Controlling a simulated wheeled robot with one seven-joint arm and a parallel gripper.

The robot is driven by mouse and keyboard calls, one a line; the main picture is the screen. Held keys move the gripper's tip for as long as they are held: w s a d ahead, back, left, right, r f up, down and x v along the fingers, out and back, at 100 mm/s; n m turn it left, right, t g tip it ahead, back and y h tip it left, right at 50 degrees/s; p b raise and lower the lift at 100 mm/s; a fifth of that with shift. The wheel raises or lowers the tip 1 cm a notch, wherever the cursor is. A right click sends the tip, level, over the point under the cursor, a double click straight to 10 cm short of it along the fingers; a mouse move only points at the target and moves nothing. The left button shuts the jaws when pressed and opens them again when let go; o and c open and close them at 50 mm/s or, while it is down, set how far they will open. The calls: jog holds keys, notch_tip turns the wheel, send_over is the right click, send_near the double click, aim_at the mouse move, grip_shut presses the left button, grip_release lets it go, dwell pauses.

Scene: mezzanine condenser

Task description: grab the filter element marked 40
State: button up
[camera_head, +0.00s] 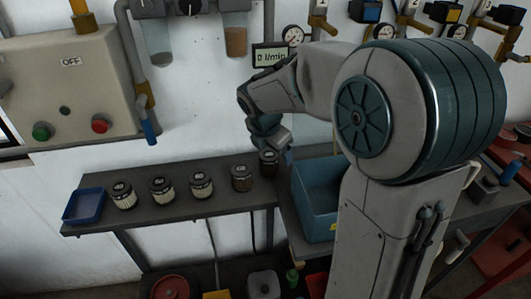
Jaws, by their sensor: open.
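Several cylindrical filter elements stand upright in a row on a grey shelf (170,214).
A blue tray (84,206) sits at the shelf's left end. A larger blue bin (318,190) stands just right of the row. A control box (75,90) and filter bowls (236,40) hang on the wall behind. Containers (263,284) stand below.

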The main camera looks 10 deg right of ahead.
aim_at(267, 156)
jog(key=w+f+n, duration=0.1)
jog(key=w+f, duration=0.1)
jog(key=f, duration=0.1)
jog(key=w+f+n, duration=0.2)
jog(key=w+f, duration=0.1)
jog(key=w+f+n, duration=0.2)
jog(key=f, duration=0.1)
jog(key=shift+w+d, duration=0.2)
jog(key=shift+d, duration=0.2)
jog(key=x, duration=0.2)
jog(key=a+x, duration=0.1)
jog(key=x, duration=0.1)
jog(key=shift+w, duration=0.15)
jog(key=shift+w+d+f, duration=0.2)
jog(key=shift+f, duration=0.4)
jog(key=c, duration=1.1)
